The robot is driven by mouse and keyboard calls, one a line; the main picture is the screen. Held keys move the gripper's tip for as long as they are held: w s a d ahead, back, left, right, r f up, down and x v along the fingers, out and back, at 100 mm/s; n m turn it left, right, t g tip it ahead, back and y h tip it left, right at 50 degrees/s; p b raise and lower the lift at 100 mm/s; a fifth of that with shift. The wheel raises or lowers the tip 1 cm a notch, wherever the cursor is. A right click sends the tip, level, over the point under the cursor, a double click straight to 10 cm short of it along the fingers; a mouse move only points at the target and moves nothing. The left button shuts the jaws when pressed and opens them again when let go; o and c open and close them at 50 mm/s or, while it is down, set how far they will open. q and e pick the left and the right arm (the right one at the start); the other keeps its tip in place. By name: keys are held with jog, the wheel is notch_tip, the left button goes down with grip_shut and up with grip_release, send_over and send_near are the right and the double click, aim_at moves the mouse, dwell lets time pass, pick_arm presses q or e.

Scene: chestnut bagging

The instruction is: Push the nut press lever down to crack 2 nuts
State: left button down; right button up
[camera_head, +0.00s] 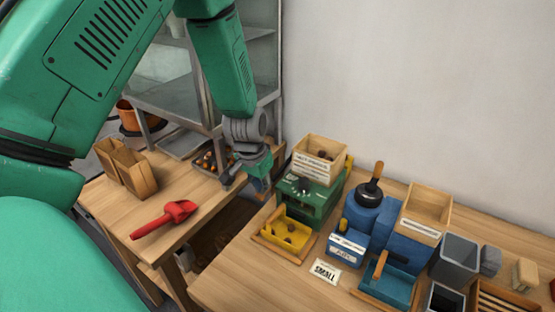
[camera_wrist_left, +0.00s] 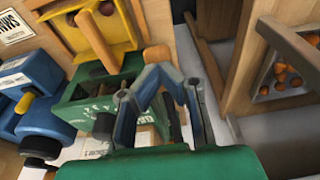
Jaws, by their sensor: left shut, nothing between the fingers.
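The green machine (camera_head: 312,198), seemingly the nut press, stands at the left end of the right-hand table with a wooden hopper (camera_head: 320,158) on top and a yellow tray (camera_head: 287,232) in front. My left gripper (camera_head: 260,184) is just left of the machine, over the gap between the tables. It is shut and empty; its fingertips (camera_wrist_left: 161,72) look close to the knob, but contact is unclear. Nuts inside are hidden.
Right of the green machine stand a blue machine (camera_head: 368,220) with a black, wood-tipped handle (camera_head: 370,188), and a blue box (camera_head: 346,250). A red scoop (camera_head: 165,218) and wooden boxes (camera_head: 135,172) are on the left table. A tray (camera_head: 208,165) of nuts lies behind.

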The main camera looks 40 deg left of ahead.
pick_arm(q)
jog(key=r+p, duration=0.3)
jog(key=r, duration=0.2)
jog(key=w+r+p, duration=0.1)
jog(key=r+p, duration=0.1)
jog(key=shift+a+r+p, duration=0.1)
jog(key=shift+r+p, duration=0.2)
jog(key=shift+r, duration=0.1)
jog(key=shift+w+r, duration=0.1)
jog(key=shift+r, duration=1.1)
jog(key=shift+r, duration=2.5)
